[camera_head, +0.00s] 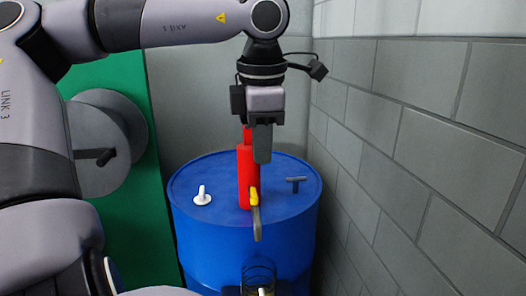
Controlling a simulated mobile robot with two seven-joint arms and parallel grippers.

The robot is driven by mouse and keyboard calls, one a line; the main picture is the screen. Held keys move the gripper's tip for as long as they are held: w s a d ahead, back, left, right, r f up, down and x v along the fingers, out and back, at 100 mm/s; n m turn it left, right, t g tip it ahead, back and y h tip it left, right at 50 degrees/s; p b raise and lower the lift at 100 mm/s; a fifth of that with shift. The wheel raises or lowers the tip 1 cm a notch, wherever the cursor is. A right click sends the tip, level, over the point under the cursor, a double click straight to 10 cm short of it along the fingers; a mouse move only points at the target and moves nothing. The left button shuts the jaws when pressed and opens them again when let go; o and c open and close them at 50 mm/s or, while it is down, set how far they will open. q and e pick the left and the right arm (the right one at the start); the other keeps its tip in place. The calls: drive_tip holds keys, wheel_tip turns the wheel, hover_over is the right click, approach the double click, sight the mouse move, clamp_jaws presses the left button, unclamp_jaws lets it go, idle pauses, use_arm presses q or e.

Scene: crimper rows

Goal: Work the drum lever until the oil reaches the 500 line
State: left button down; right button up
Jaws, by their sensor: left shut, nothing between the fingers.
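A blue drum (218,219) stands by the wall, with a red pump (244,178) upright on its lid. A yellow piece (254,196) and a grey hanging part (257,223) sit at the pump's front; I cannot tell whether either is the lever. My left gripper (262,160) points down, shut and empty, in front of the pump's upper part; I cannot tell whether it touches it. A dark-ringed clear object (259,270), perhaps the oil vessel, is below the grey part. No oil level or 500 line is readable. My right gripper is out of view.
A white fitting (202,196) and a dark T-shaped fitting (296,182) stand on the drum lid. A grey block wall (400,130) is close on the right. A green panel (145,210) with a grey reel (105,135) stands on the left.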

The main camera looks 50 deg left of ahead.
use_arm(q)
wheel_tip(320, 180, up, 7)
drive_tip(key=s+d, duration=0.1)
drive_tip(key=d, duration=0.1)
drive_tip(key=shift+s+d+r, duration=0.15)
drive_tip(key=shift+d+r, duration=0.05)
drive_tip(key=shift+d, duration=0.05)
idle(0.5)
